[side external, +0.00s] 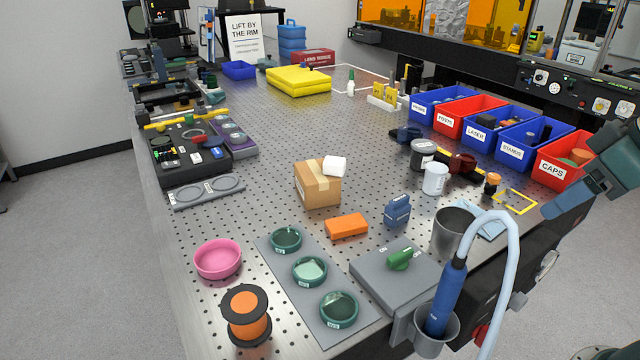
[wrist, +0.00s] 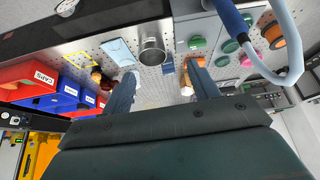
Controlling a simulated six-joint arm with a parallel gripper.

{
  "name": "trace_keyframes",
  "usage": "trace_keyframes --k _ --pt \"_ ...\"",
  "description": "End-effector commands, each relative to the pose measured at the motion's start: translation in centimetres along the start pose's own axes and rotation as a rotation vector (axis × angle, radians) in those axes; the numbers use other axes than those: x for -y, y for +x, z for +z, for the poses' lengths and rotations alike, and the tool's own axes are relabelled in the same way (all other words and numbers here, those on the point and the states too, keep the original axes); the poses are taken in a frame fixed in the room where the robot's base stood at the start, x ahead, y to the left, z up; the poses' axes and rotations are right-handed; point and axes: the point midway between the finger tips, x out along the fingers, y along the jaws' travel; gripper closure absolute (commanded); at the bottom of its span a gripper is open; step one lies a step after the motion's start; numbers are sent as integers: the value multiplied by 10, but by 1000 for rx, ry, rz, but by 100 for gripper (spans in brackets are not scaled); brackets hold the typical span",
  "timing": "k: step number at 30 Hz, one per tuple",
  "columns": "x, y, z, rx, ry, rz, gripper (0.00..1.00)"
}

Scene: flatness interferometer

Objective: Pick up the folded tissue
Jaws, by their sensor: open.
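The folded tissue (side external: 490,229) looks like a flat light-blue sheet on the perforated bench, just right of a metal cup (side external: 454,231) that hides part of it. In the wrist view the tissue (wrist: 118,52) lies past the tip of the left finger, left of the metal cup (wrist: 152,50). My gripper (wrist: 164,76) is open, with nothing between its fingers. In the side view my gripper (side external: 556,208) is at the right edge, right of the tissue and apart from it.
A yellow outlined square (side external: 514,201) and a small orange-topped bottle (side external: 491,184) are behind the tissue. The red CAPS bin (side external: 563,165) stands near my gripper. A blue-handled tool (side external: 446,300) with a pale looping hose (side external: 512,250) rises at the front edge.

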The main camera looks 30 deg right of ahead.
Motion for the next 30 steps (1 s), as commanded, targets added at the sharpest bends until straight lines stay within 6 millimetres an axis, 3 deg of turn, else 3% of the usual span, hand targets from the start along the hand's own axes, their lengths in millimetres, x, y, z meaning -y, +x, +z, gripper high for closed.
trace_keyframes --k 14,23,30 --pt "15 12 -119 9 -178 -93 40" --pt "20 41 -192 7 -300 -158 40" --pt "22 76 -243 2 -396 -212 40"
